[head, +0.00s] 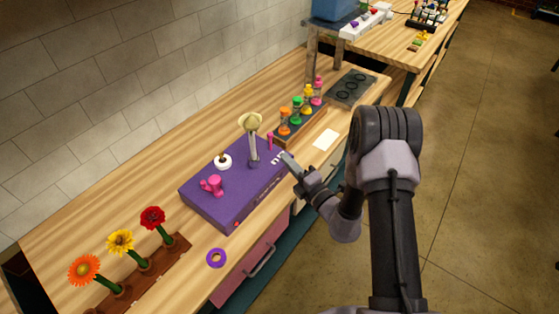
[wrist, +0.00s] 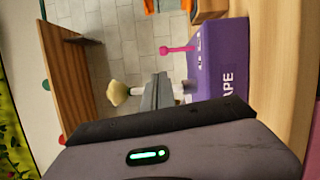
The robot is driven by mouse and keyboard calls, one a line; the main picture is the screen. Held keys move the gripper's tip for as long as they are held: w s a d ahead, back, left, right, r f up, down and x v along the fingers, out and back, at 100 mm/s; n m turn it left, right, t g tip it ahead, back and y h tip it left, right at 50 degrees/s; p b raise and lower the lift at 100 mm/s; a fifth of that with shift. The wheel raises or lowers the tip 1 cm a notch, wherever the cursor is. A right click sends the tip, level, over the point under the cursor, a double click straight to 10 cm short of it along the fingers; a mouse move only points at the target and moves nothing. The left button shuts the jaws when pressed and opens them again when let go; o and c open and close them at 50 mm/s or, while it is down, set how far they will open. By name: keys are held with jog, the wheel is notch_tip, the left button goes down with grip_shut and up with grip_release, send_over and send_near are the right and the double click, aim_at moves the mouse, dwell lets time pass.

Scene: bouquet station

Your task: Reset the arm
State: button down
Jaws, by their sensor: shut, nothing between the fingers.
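My gripper (head: 287,158) is shut and empty, over the front right edge of the purple box (head: 231,212) in the head view. In the wrist view my grey fingers (wrist: 157,90) are together, with the purple box (wrist: 222,75) to their right. A cream flower (head: 250,122) stands in a grey holder (head: 253,152) on the box, left of my gripper. The flower's pale head (wrist: 118,92) also shows left of my fingers in the wrist view.
The box also carries a pink piece (head: 212,186) and a white ring (head: 223,161). A rack (head: 299,129) of coloured pieces stands behind. Orange, yellow and red flowers stand in a brown holder (head: 153,272) at front left. A purple ring (head: 216,258) lies near the counter's front edge.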

jog(key=shift+v, duration=0.8)
jog(key=shift+w, duration=0.15)
